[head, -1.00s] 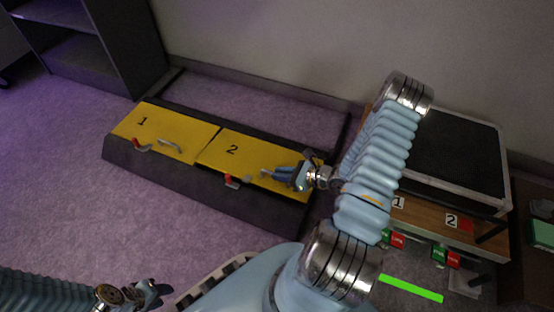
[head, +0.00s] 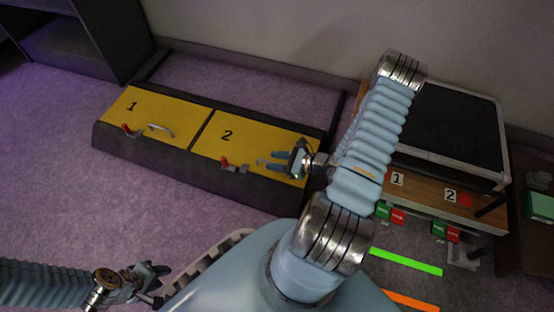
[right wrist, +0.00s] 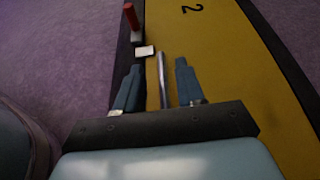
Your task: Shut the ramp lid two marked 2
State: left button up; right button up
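Ramp lid two (head: 235,142) is a yellow panel marked 2 on the low dark ramp box; it looks about level with lid one (head: 160,108). Its metal handle, a thin bar, shows in the right wrist view (right wrist: 163,85). A red latch (head: 226,162) sits at its front edge. My right gripper (head: 273,161) is over the lid's right part, fingers apart. My left gripper (head: 160,283) is low at left, empty, fingers apart.
A case with a black top (head: 450,125) stands on a wooden bench at right, with markers 1 and 2 and red and green tags below. A dark shelf (head: 85,40) stands at back left. Purple carpet in front of the ramp is clear.

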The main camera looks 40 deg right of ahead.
jog(key=shift+d, duration=0.1)
jog(key=s+a+r+p, duration=1)
jog(key=r+p, duration=0.1)
jog(key=r, duration=0.2)
dwell(0.6)
